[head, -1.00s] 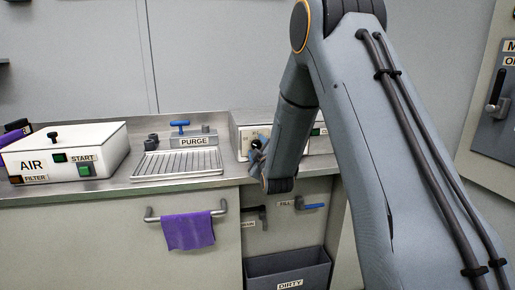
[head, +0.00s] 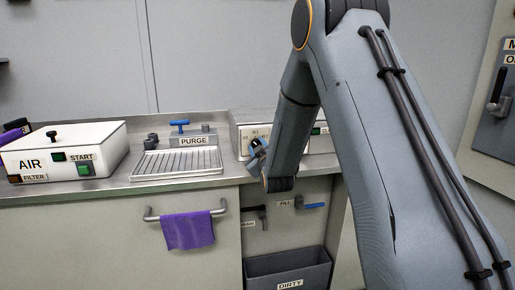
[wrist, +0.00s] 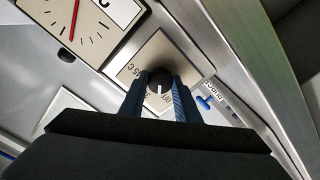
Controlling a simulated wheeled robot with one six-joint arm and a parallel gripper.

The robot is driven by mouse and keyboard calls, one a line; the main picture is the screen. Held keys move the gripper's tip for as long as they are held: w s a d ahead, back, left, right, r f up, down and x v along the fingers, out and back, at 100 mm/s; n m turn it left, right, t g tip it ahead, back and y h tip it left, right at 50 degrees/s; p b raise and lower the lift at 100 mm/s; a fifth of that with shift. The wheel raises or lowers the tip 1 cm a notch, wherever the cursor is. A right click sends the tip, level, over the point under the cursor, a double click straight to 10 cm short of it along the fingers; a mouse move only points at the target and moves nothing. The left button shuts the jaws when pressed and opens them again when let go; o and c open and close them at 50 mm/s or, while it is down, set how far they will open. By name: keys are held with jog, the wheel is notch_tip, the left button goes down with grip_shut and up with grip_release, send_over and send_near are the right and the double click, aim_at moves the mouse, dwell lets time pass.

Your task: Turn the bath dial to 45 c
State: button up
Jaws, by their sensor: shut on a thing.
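The bath dial is a round black knob (wrist: 159,78) with a white pointer mark, set on a pale plate (wrist: 133,70) in the wrist view. The mark points down in that picture. A "45 C" label sits at the plate's left side; other labels are partly hidden by the fingers. My gripper (wrist: 160,98) is shut on the knob, one blue finger on each side. In the head view my gripper (head: 257,157) is at the front of the white box (head: 243,132) on the counter, and the knob there is mostly hidden.
A gauge with a red needle (wrist: 74,20) is beside the plate. The PURGE unit (head: 193,141) with a blue handle and a ribbed tray (head: 178,163) stand left of the box. The AIR box (head: 65,153) is farther left. Valve levers and a DIRTY bin (head: 289,268) are below.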

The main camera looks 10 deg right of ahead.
jog(key=m, duration=0.4)
jog(key=shift+m+b, duration=0.3)
jog(key=shift+b, duration=0.05)
jog(key=m, duration=0.5)
jog(key=shift+m+b, duration=0.3)
jog(key=shift+b, duration=0.05)
jog(key=m, duration=0.5)
jog(key=shift+b, duration=0.3)
jog(key=shift+m, duration=2.4)
jog(key=o, duration=1)
jog(key=shift+o, duration=0.2)
jog(key=shift+s, duration=0.1)
